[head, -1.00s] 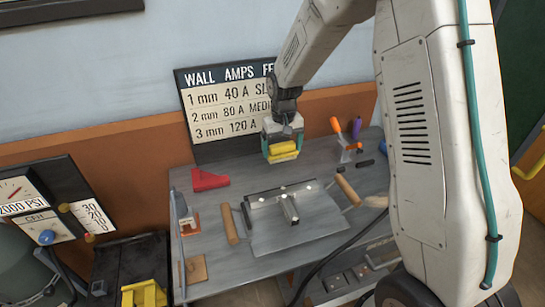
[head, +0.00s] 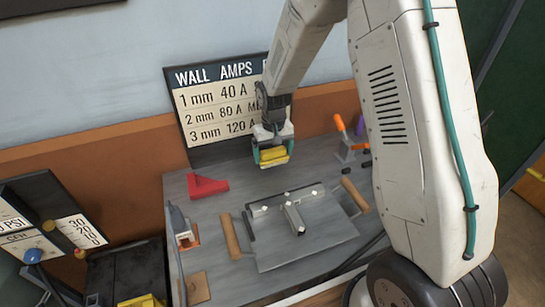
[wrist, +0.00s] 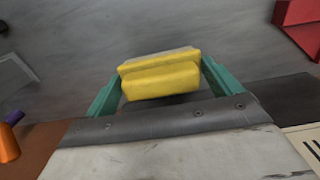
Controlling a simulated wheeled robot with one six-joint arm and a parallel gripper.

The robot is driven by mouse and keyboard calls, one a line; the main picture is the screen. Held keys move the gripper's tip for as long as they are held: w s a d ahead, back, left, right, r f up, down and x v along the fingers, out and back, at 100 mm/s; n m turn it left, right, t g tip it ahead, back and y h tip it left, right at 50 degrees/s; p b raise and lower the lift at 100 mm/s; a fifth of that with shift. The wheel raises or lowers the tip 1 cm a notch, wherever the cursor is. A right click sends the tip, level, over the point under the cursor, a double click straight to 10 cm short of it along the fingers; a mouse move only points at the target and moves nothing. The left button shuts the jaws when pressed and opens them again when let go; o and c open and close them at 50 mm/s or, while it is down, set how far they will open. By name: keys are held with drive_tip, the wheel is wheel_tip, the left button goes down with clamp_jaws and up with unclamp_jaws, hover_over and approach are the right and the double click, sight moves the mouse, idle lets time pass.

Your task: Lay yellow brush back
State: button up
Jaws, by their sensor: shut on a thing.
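My gripper (head: 272,156) is shut on the yellow brush (head: 272,154). In the head view it holds the brush above the back part of the grey workbench, in front of the amps chart. In the wrist view the yellow brush (wrist: 160,74) sits between the two teal fingers, its yellow block facing the camera. The underside of the brush is mostly hidden. I cannot tell the exact height above the bench (head: 205,225).
A red angled block (head: 207,186) lies to the left. A metal plate fixture (head: 305,240) with a wooden-handled tool (head: 230,236) beside it fills the middle front. An orange-handled tool (head: 341,124) stands at the back right. The amps chart (head: 215,100) stands behind.

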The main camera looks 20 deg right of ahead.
sight(273, 150)
drive_tip(key=shift+f, duration=1)
drive_tip(key=o, duration=0.8)
drive_tip(key=shift+f, duration=0.15)
drive_tip(key=shift+c, duration=0.2)
wheel_tip(273, 150, up, 13)
drive_tip(key=shift+f, duration=0.2)
drive_tip(key=s+d+r, duration=0.2)
drive_tip(key=s+r, duration=1.2)
drive_tip(key=s, duration=0.2)
drive_tip(key=s+d+r+t, duration=0.1)
drive_tip(key=s+r, duration=0.2)
drive_tip(key=s, duration=1.5)
drive_tip(key=shift+r, duration=0.15)
